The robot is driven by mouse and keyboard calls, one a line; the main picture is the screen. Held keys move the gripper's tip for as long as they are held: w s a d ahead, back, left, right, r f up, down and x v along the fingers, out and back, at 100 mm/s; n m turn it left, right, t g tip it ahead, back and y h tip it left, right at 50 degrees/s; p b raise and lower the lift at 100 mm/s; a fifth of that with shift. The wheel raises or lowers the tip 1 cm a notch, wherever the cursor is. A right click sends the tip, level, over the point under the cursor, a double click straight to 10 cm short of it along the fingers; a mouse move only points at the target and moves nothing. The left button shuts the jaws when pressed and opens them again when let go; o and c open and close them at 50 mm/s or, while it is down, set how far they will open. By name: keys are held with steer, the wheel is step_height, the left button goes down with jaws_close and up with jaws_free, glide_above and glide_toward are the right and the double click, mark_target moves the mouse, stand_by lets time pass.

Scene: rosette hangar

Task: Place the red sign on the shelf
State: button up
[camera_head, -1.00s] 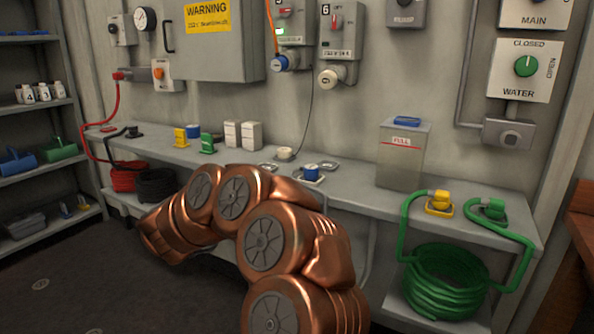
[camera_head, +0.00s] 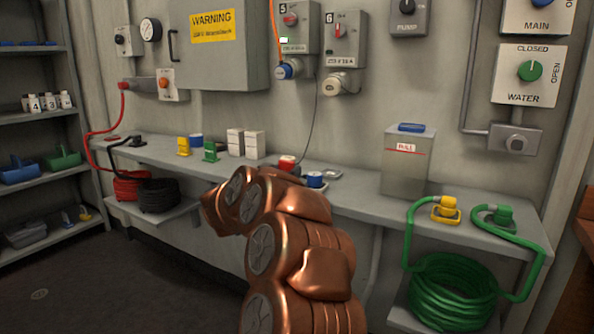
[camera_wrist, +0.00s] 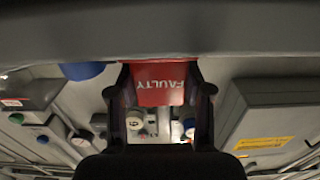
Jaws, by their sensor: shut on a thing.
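The red sign (camera_wrist: 160,73), with "FAULTY" upside down on it, is between the two dark fingers of my gripper (camera_wrist: 160,108) in the wrist view. The fingers are shut on it. In the head view my copper arm hides the gripper. A small red thing (camera_head: 287,163) shows just past the arm; I cannot tell whether it is part of the sign. The shelf unit (camera_head: 38,118) stands at the far left in the head view, with bottles, blue and green bins and a grey box on its boards.
A grey bench (camera_head: 355,195) runs along the wall, holding small yellow, green and white items, a blue cap (camera_head: 314,179) and a grey box (camera_head: 408,163). A green hose coil (camera_head: 452,290) lies below at right. The floor (camera_head: 110,285) at left is clear.

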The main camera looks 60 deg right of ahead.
steer(key=shift+w+d+b, duration=0.1)
steer(key=shift+d+b, duration=0.45)
steer(key=shift+d, duration=2.45)
steer(key=shift+a+f+b, duration=0.1)
steer(key=shift+b, duration=0.2)
steer(key=shift+f, duration=0.15)
steer(key=o, duration=1.1)
